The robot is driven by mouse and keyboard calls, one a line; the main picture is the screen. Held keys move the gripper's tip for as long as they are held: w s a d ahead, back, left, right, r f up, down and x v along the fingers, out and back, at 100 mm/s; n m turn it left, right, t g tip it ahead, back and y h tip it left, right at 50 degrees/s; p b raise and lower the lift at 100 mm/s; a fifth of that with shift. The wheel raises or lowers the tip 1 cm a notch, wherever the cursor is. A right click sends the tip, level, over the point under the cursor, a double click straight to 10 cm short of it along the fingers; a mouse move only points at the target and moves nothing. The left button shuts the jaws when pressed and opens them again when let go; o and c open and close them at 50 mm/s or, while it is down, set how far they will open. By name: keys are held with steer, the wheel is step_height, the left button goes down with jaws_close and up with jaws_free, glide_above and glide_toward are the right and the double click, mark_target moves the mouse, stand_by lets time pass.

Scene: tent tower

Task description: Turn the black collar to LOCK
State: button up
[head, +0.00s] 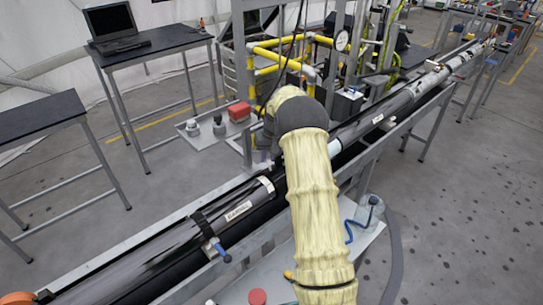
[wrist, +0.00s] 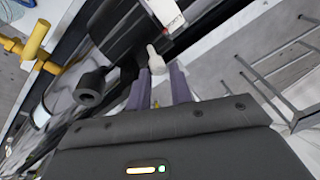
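In the wrist view, a thick black collar (wrist: 112,28) sits around the long dark tube. A pale knobbed handle (wrist: 156,60) sticks out beside it, near a white label with red marking (wrist: 168,14) whose text I cannot read. My gripper (wrist: 160,72) has its two purple-grey fingers apart, with the knob's end at the gap between the fingertips; contact is not clear. The long tube (head: 160,255) shows on both sides of my arm.
A black cylindrical knob (wrist: 90,88) stands left of my fingers in the wrist view. A blue-handled clamp (head: 217,246) is front left.

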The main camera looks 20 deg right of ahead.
steer(key=shift+o, duration=0.4)
steer(key=shift+w+a+f, duration=0.25)
steer(key=shift+w+a, duration=0.25)
steer(key=shift+a, duration=0.1)
steer(key=shift+s+d, duration=0.2)
steer(key=shift+s, duration=0.05)
step_height(320, 180, up, 17)
steer(key=s+d+b, duration=0.2)
steer(key=b, duration=0.1)
steer(key=shift+s, duration=0.4)
steer(key=shift+r, duration=0.1)
